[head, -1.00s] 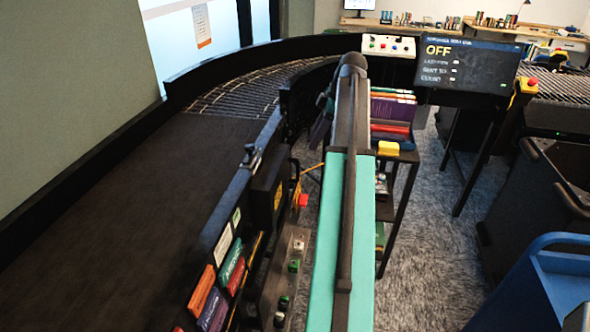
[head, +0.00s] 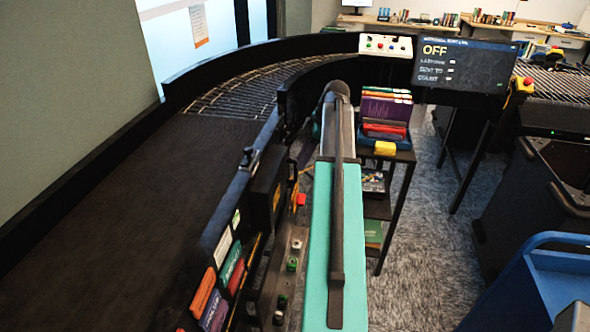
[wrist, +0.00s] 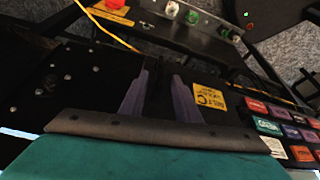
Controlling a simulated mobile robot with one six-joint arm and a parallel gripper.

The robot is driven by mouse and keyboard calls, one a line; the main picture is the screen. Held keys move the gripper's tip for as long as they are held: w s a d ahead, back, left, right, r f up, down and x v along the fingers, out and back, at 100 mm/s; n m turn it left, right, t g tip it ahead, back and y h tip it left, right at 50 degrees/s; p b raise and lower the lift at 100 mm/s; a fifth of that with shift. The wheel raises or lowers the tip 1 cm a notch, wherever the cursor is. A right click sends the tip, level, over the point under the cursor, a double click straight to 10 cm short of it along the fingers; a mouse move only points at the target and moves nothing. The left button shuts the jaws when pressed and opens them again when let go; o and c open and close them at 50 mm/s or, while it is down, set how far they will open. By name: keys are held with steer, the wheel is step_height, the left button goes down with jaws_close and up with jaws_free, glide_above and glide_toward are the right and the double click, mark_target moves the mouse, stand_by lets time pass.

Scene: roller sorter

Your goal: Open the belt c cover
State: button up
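The belt C cover appears as a dark panel with a yellow label reading "BELT C" (wrist: 208,97) in the wrist view, right of my fingers. In the head view a dark box (head: 264,185) with a yellow label stands on the near side of the conveyor. My gripper (wrist: 160,78) shows two dark purple fingers standing apart, beside the label. The area between them is very dark, and I cannot tell whether they touch the cover or its edge. In the head view my arm hides the gripper.
Control buttons (head: 292,264) and a red button (head: 301,200) sit beside the conveyor (head: 110,205). Colored labels (head: 204,292) line its side. A book shelf (head: 388,155) stands right of my arm. The screen (head: 462,63) reads OFF.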

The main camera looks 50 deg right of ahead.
mark_target(296, 179)
steer(key=shift+p+x, duration=0.9)
steer(key=shift+x, duration=2.1)
steer(key=shift+s, duration=0.1)
jaws_close()
steer(key=shift+a+f, duration=0.1)
